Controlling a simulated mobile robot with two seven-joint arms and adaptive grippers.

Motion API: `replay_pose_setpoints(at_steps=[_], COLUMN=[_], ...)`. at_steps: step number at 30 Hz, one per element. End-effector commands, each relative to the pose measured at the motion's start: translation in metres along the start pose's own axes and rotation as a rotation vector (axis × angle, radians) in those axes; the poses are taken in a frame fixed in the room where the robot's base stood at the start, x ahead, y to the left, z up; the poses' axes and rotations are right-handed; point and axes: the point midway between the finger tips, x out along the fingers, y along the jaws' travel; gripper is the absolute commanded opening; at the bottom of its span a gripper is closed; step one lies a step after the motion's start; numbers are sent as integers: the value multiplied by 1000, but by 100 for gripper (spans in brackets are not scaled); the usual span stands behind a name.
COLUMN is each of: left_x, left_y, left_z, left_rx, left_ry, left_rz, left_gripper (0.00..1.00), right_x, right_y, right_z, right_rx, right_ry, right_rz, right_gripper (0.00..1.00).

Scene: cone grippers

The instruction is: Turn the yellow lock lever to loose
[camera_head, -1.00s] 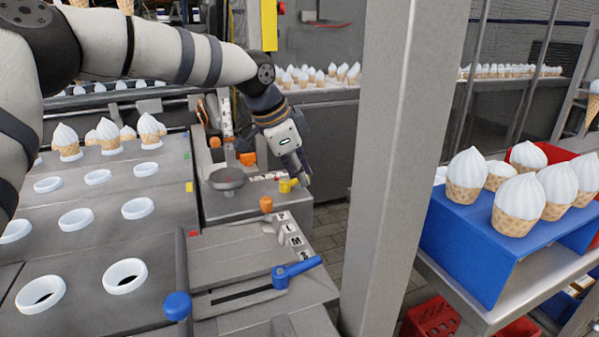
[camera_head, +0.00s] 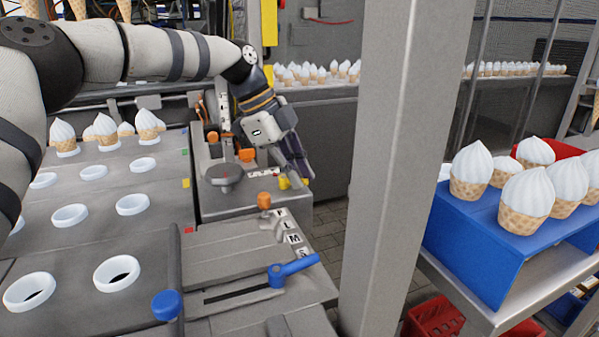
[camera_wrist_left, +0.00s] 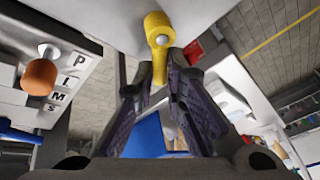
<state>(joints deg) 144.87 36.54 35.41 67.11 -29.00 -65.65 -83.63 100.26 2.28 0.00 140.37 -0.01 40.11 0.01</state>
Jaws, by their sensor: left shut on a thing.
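The yellow lock lever (camera_head: 284,181) is on the grey machine block beyond the blue-handled slide. In the left wrist view its round yellow pivot (camera_wrist_left: 158,22) is at the top centre, and its arm points down between my fingers. My left gripper (camera_head: 300,178) is at the lever from the right in the head view. In the wrist view my left gripper (camera_wrist_left: 163,68) is shut on the lever's arm, with a finger on each side. The fingers partly hide the lever in the head view. My right gripper is not in view.
An orange knob (camera_head: 264,200) and a letter scale (camera_head: 290,238) are nearer than the lever. A blue lever (camera_head: 294,269) and blue knob (camera_head: 167,305) are in front. A grey post (camera_head: 385,160) stands to the right. A blue stand (camera_head: 480,240) holds several cones.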

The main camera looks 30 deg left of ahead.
Motion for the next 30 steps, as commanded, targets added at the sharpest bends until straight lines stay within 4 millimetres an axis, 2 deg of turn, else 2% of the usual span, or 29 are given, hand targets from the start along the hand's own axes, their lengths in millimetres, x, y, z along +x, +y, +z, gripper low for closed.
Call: replay_pose_setpoints(at_steps=[1,15,30], left_x=[4,0,-4], left_y=[1,12,16], left_z=[2,6,9], left_rx=[34,405,598], left_ry=[7,85,124], left_rz=[20,174,251], left_gripper=[0,0,0], right_x=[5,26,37], right_y=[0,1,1], right_z=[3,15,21], right_rx=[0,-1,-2], right_ry=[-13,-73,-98], right_rz=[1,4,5], right_gripper=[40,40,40])
